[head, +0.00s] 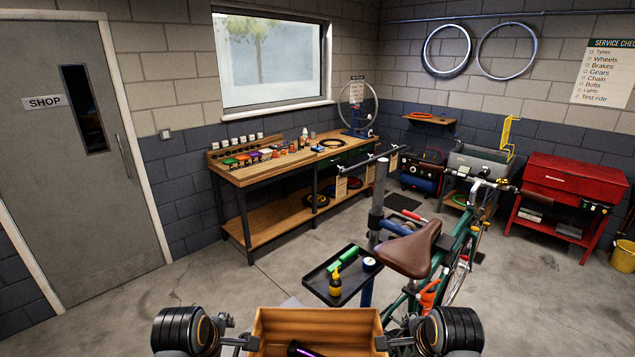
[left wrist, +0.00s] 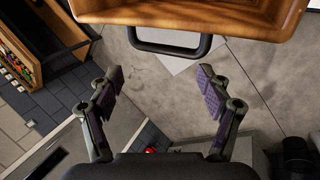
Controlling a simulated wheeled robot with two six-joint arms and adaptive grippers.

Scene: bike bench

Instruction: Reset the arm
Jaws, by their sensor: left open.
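In the left wrist view my left gripper (left wrist: 159,76) is open, its two dark jointed fingers wide apart with nothing between them. Just beyond its fingertips is the black handle (left wrist: 170,47) on the wall of a tan wooden crate (left wrist: 190,14); the fingers appear apart from it. In the head view the same crate (head: 316,318) is at the bottom centre, between my two black wrists, with a dark item with a purple streak inside. My right wrist is beside the crate's right handle; its fingers are not clear enough to tell their state.
A black tray (head: 318,283) with a green item and a yellow bottle stands beyond the crate. A green bicycle (head: 458,245) with a brown saddle is at right. A wooden workbench (head: 255,177) is along the back wall. Floor at left is clear.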

